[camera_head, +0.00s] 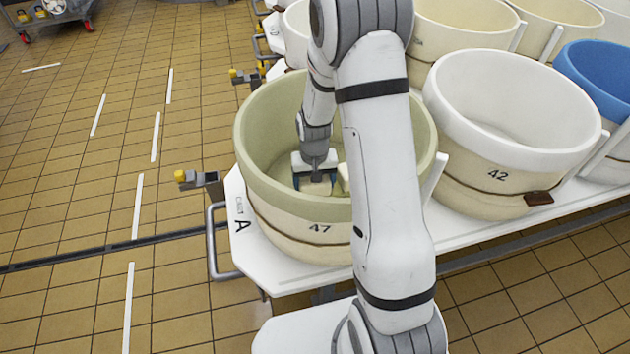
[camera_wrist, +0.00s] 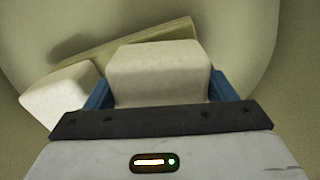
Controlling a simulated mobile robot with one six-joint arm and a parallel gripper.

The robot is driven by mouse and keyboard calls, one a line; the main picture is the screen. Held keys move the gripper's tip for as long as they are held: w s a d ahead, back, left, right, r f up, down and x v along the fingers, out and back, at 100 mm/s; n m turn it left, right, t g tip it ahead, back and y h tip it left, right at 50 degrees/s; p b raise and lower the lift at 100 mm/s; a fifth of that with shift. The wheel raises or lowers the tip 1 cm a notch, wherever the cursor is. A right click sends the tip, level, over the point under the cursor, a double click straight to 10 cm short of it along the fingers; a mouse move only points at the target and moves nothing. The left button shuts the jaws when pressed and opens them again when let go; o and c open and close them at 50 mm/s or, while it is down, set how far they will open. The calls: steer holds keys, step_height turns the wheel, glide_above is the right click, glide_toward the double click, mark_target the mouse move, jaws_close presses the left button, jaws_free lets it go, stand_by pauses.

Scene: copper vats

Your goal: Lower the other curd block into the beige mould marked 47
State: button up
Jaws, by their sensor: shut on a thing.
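The beige mould marked 47 (camera_head: 275,215) stands on the near end of the white table, open at the top. My gripper (camera_head: 315,182) is down inside it, below the rim. In the wrist view my gripper (camera_wrist: 160,92) has its blue fingers shut on the sides of a pale curd block (camera_wrist: 155,68). A second curd block (camera_wrist: 62,97) lies just left of the held one and is tilted; it also shows in the head view (camera_head: 343,178). I cannot tell whether the held block touches the mould's floor. My arm hides the mould's right side.
A pale bar-like thing (camera_wrist: 125,42) lies in the mould behind the blocks. A mould marked 42 (camera_head: 497,150) stands close on the right, with a blue vat (camera_head: 598,75) beyond. The tiled floor (camera_head: 80,200) to the left is mostly clear.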

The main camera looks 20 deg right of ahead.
steer(key=shift+f+b, duration=0.5)
steer(key=shift+f, duration=0.25)
stand_by(0.4)
steer(key=o, duration=1.2)
steer(key=shift+o, duration=0.2)
steer(key=shift+r, duration=0.15)
steer(key=shift+r+p, duration=0.85)
steer(key=shift+r, duration=3.15)
steer(key=s+r+t+p, duration=0.1)
steer(key=s+r+p, duration=0.3)
steer(key=r, duration=0.7)
steer(key=s+r+p, duration=0.5)
steer(key=s+r, duration=0.4)
steer(key=r, duration=0.1)
steer(key=s+r+n+t+p, duration=0.1)
steer(key=s+r+p, duration=0.3)
steer(key=s+r, duration=0.3)
step_height(320, 180, up, 5)
steer(key=shift+f+t, duration=0.15)
steer(key=shift+t, duration=0.15)
